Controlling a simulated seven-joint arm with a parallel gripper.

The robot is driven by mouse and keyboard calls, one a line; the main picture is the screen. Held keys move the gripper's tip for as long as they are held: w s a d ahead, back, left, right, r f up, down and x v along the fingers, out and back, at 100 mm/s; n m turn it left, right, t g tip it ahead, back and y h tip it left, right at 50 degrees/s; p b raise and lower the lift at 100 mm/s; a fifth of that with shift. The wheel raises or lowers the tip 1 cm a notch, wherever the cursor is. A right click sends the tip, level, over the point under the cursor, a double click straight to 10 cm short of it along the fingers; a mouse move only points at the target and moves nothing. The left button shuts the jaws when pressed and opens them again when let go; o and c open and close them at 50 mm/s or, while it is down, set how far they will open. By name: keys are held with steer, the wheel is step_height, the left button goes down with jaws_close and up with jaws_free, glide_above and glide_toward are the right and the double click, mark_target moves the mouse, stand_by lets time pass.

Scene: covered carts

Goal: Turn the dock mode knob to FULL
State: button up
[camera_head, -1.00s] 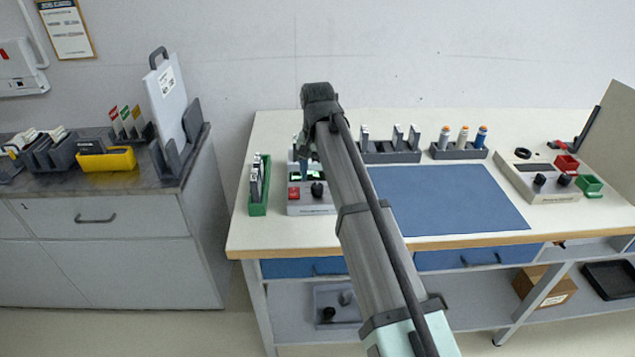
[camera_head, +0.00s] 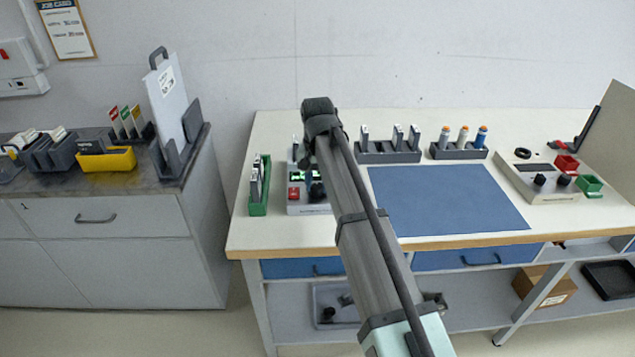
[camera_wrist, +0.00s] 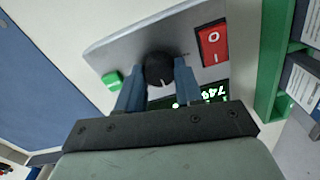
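A black round knob (camera_wrist: 158,68) sits on a grey panel unit (camera_wrist: 115,53) in the wrist view, with a pale pointer mark toward the bottom of the picture. Its labels cannot be read. My gripper (camera_wrist: 159,74) has its two blue fingers apart, one on each side of the knob; I cannot tell if either touches it. In the head view the unit (camera_head: 310,210) stands at the left of the bench, and my gripper (camera_head: 309,183) is down at its knob, partly hidden by my arm.
The unit also has a red rocker switch (camera_wrist: 212,45), a lit green display (camera_wrist: 205,96) and a green button (camera_wrist: 112,79). A green rack (camera_head: 259,205) stands close to its left. A blue mat (camera_head: 450,200) lies to the right; another knobbed unit (camera_head: 530,185) stands beyond it.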

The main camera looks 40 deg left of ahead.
steer(key=c, duration=0.5)
steer(key=shift+o, duration=0.2)
steer(key=shift+n, duration=0.3)
steer(key=n, duration=0.4)
steer(key=shift+n, duration=2)
steer(key=shift+s, duration=0.1)
steer(key=o, duration=1)
steer(key=shift+o, duration=0.2)
